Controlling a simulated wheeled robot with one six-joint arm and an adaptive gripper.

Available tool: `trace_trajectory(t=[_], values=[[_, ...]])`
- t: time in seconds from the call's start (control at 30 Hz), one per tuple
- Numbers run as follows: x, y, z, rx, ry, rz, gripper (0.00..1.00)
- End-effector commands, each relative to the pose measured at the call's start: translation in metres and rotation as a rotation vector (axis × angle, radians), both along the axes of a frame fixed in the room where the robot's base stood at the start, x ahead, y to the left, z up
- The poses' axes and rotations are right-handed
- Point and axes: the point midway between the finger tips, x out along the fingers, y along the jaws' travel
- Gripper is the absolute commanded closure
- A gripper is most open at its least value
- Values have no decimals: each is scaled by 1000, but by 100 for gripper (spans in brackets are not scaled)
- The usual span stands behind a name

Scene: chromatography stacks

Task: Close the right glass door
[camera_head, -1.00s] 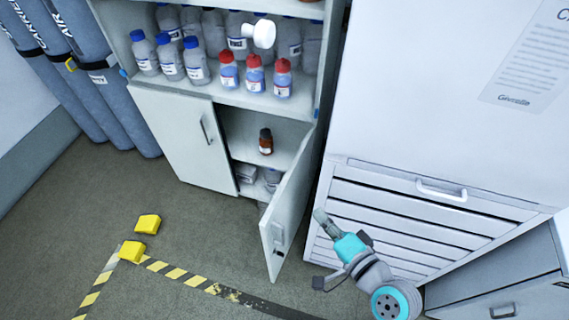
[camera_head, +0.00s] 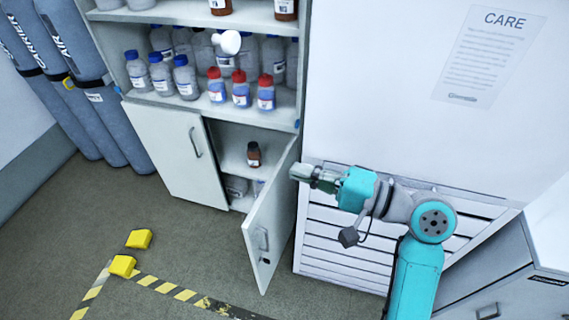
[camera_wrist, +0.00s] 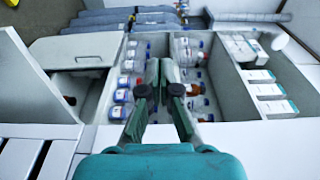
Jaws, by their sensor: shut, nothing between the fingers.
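A clear glass pane is hard to make out in either view. A white round knob (camera_head: 228,42) stands out in front of the bottles on the open-looking upper shelves of the cabinet (camera_head: 120,14). A white knob-like piece also shows in the wrist view (camera_wrist: 280,42). My gripper (camera_head: 297,173) is shut and empty, to the right of the opaque lower right door (camera_head: 268,222), near the cabinet's right edge and below the knob. In the wrist view my gripper (camera_wrist: 162,64) points toward the shelves of bottles.
The lower right door stands ajar, with a brown bottle (camera_head: 254,154) inside. The lower left door (camera_head: 177,155) is shut. A louvred white unit (camera_head: 345,255) stands right of the cabinet. Gas cylinders (camera_head: 97,95) stand left. Floor in front has yellow blocks (camera_head: 139,239).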

Motion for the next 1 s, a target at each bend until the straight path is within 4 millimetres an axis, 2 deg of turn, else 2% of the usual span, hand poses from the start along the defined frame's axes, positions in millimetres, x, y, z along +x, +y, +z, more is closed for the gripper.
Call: trace_trajectory(t=[0.6, 0.8, 1.0], values=[[48, 92, 0, 0, -1, 1, 100], [58, 109, 0, 0, -1, -2, 100], [61, 114, 0, 1, 0, -2, 100]])
